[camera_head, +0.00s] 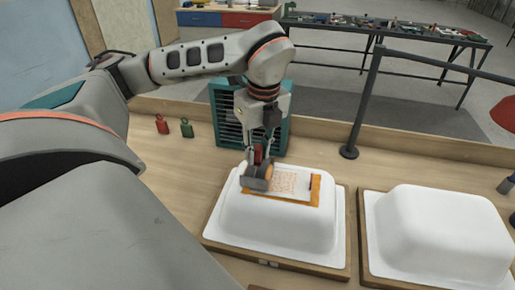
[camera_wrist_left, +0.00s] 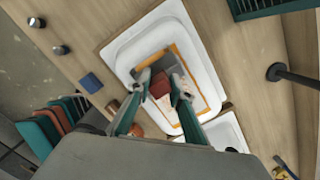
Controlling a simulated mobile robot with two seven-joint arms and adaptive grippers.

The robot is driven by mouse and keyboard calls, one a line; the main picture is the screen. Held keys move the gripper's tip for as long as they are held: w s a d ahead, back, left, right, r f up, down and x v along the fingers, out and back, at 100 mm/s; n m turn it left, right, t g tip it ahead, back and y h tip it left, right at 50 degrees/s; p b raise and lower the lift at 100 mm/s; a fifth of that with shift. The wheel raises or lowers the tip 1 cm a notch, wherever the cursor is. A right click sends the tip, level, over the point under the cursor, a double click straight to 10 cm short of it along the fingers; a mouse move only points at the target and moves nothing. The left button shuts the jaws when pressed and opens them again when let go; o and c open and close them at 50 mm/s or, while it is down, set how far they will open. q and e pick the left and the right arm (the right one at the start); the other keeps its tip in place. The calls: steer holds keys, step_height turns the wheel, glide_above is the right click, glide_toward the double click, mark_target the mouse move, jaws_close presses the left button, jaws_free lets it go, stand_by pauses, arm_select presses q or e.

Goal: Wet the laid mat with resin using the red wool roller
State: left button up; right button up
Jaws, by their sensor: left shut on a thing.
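My left gripper (camera_head: 258,155) is over the left white shell (camera_head: 275,232), pointing down and shut on the roller. The roller's red part shows between the fingers in the left wrist view (camera_wrist_left: 160,85), where my left gripper (camera_wrist_left: 163,88) frames it. The grey-brown roller head (camera_head: 258,178) is at the left end of the mat, and seems to touch it. The laid mat (camera_head: 292,184) is pale with orange-brown marks and an orange border, on the shell's top; it also shows in the left wrist view (camera_wrist_left: 188,90). The roller hides its left end. My right gripper is not in view.
A second white shell (camera_head: 440,225) stands to the right. A teal louvred box (camera_head: 228,112) is behind the left shell. Red (camera_head: 162,124) and green (camera_head: 187,128) small items stand left of it. A dark post (camera_head: 349,151) rises behind the shells.

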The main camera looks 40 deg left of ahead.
arm_select(q)
steer(key=shift+d, duration=0.1)
steer(key=shift+w+d+f, duration=0.1)
steer(key=shift+w+d, duration=0.3)
steer(key=shift+d, duration=0.3)
steer(key=shift+w+d, duration=0.35)
steer(key=shift+d, duration=0.3)
steer(key=shift+w+d+f, duration=0.1)
steer(key=shift+w+d, duration=0.35)
steer(key=shift+d, duration=0.45)
steer(key=shift+w+d+f, duration=0.1)
steer(key=shift+w+d, duration=0.35)
steer(key=shift+d, duration=0.4)
jaws_close()
steer(key=shift+d, duration=0.1)
steer(key=shift+w+d+f, duration=0.1)
steer(key=shift+w+d, duration=0.35)
steer(key=shift+d, duration=0.3)
steer(key=shift+w+d, duration=0.4)
steer(key=shift+d, duration=0.35)
